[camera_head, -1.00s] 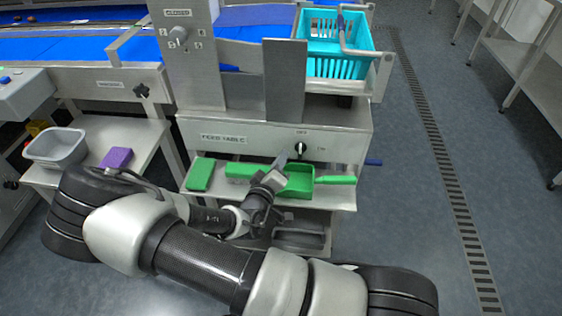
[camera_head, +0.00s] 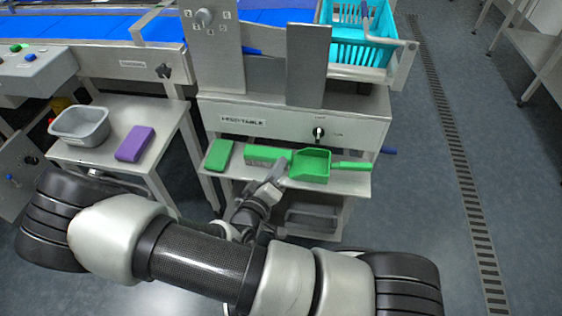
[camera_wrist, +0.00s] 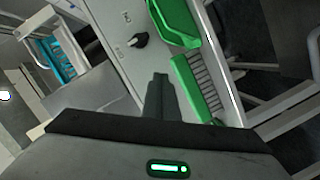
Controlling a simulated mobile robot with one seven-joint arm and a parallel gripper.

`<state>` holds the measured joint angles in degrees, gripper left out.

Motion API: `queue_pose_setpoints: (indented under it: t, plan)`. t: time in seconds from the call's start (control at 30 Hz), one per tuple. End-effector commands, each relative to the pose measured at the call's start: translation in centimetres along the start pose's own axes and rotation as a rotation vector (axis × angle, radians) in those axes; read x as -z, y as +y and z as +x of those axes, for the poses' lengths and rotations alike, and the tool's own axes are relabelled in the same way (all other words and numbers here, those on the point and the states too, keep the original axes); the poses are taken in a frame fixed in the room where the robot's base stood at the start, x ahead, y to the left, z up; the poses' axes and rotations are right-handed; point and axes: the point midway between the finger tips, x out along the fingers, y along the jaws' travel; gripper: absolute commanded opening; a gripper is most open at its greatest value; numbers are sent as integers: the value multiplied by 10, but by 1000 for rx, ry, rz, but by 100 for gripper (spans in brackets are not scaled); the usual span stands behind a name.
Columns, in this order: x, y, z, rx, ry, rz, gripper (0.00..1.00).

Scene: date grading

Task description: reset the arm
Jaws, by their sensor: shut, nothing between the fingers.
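My gripper (camera_head: 276,172) is shut and empty. In the head view it is in front of the shelf of the feed table, close to a green brush (camera_head: 262,155) and a green dustpan (camera_head: 312,163). In the wrist view my gripper's shut fingers (camera_wrist: 160,88) point toward the machine's front panel. The brush (camera_wrist: 195,85) and the dustpan (camera_wrist: 176,20) are just to the right of the fingers there. I cannot tell whether the fingers touch anything. My arm crosses the lower part of the head view.
A green block (camera_head: 218,155) lies at the shelf's left end. A side table at left holds a grey tub (camera_head: 80,138) and a purple block (camera_head: 135,143). A turquoise basket (camera_head: 350,52) stands at upper right. The floor (camera_head: 425,200) at right is clear.

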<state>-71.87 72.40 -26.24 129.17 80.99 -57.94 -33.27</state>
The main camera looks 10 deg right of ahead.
Motion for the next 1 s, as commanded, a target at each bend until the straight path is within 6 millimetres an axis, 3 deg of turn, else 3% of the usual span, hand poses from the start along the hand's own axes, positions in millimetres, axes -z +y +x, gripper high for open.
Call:
queue_pose_setpoints:
  t: [0.43, 0.63, 0.73, 0.83, 1.0]
  plan:
    - [0, -2, 1, 17, -20, 16, 0]
    - [6, -25, -2, 222, -214, 194, 0]
    - [23, -36, -10, 387, -340, 331, 0]
    - [49, -34, -22, 546, -435, 457, 0]
    - [101, 1, -45, 788, -522, 622, 0]
